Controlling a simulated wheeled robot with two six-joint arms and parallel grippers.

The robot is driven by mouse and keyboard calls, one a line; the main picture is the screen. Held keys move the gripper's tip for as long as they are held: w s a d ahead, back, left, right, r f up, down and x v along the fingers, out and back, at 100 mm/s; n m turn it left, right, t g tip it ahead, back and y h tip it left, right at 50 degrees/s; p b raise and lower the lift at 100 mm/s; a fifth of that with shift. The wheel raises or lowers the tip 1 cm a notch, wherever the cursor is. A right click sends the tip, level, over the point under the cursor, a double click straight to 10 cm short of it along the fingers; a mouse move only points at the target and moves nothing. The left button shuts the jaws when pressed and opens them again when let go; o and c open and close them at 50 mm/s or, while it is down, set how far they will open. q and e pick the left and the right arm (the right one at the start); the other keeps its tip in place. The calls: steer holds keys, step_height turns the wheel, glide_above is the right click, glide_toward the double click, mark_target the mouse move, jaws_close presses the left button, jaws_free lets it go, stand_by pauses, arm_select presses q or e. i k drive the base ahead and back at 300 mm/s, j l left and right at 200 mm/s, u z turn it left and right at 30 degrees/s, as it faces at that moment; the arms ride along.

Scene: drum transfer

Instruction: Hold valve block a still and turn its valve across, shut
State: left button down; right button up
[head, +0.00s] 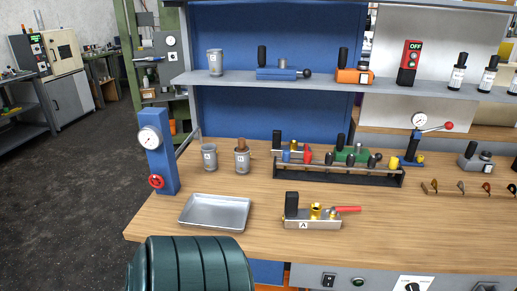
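Valve block a (322,224) is a silver block marked A, lying on the wooden bench near its front edge. A black upright grip (291,204) stands at its left end. A brass valve (315,210) rises from its middle. The valve's red lever (347,209) points right, roughly along the block's length. Neither my left nor my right gripper is in view, and nothing touches the block.
A metal tray (216,212) lies left of the block. A black rack (338,174) with several fittings stands behind it. A blue gauge post (160,163) is at the left edge. A dark green ribbed rounded body (190,265) fills the bottom left. Bench right of the block is clear.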

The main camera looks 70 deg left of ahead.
mark_target(315, 218)
steer(key=u, duration=1.7)
